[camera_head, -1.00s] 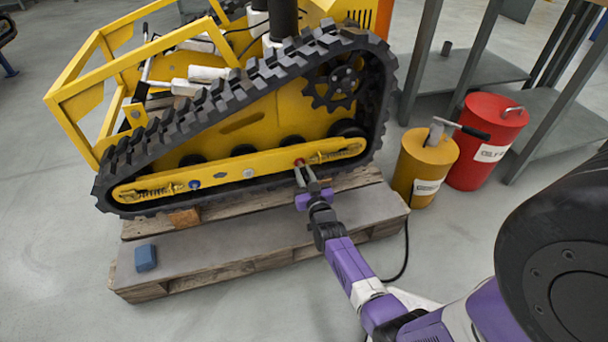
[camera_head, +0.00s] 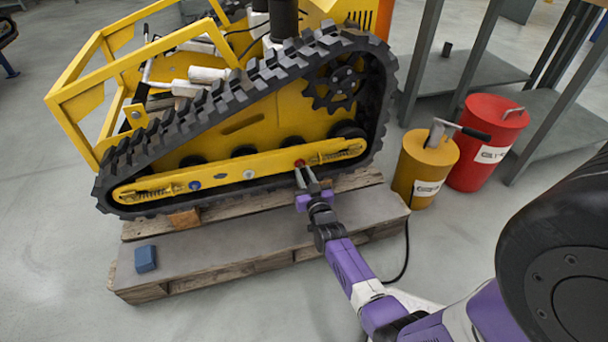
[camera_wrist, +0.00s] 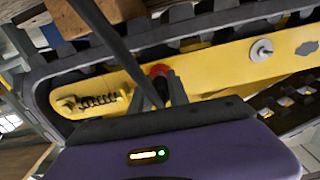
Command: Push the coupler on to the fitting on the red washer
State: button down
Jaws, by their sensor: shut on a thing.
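The red washer (camera_head: 299,162) sits on the yellow side beam of the tracked carrier (camera_head: 240,171), toward its right end. It also shows in the wrist view (camera_wrist: 159,70), just beyond my fingertips. My gripper (camera_head: 306,175) is at the beam, its fingers pointing at the red washer. In the wrist view my gripper (camera_wrist: 162,88) is shut on the coupler, which the fingers and a black hose (camera_wrist: 112,40) mostly hide. The fitting on the red washer is also hidden, so I cannot tell whether the coupler is seated on it.
A blue washer (camera_head: 195,185) and a pale grey one (camera_head: 249,173) sit farther left on the beam. The carrier stands on a wooden pallet (camera_head: 240,243) with a blue block (camera_head: 145,257). A yellow canister (camera_head: 422,172) and a red drum (camera_head: 487,150) stand at right.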

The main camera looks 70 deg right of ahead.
jog(key=shift+w+d, duration=0.2)
jog(key=shift+d, duration=0.05)
jog(key=c, duration=1.2)
grip_release()
jog(key=shift+s+d, duration=0.1)
jog(key=shift+s, duration=0.05)
jog(key=shift+p+v, duration=1.75)
jog(key=shift+v, duration=2.15)
